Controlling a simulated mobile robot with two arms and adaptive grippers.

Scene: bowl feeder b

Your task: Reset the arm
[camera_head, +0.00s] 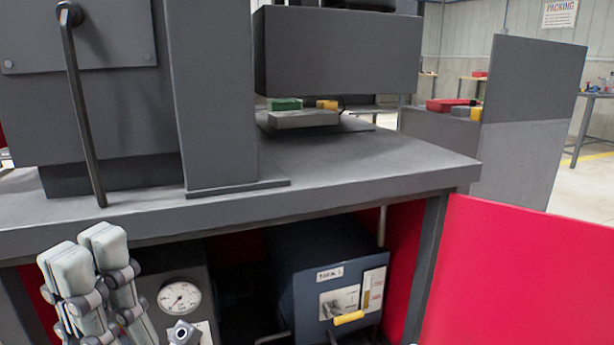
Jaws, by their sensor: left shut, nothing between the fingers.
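My left gripper (84,254) is at the lower left, in front of the grey machine table (340,185). Its two pale fingers point up, are shut and hold nothing. The fingertips are a little below the table's front edge and look clear of it. The rest of my left arm is hidden below the frame. My right gripper is out of view.
A dark lever (84,110) hangs on the machine at the left, above my gripper. Under the table are a pressure gauge (179,298) and a blue unit (305,285) with a yellow handle (348,318). A red panel (525,275) stands at the right.

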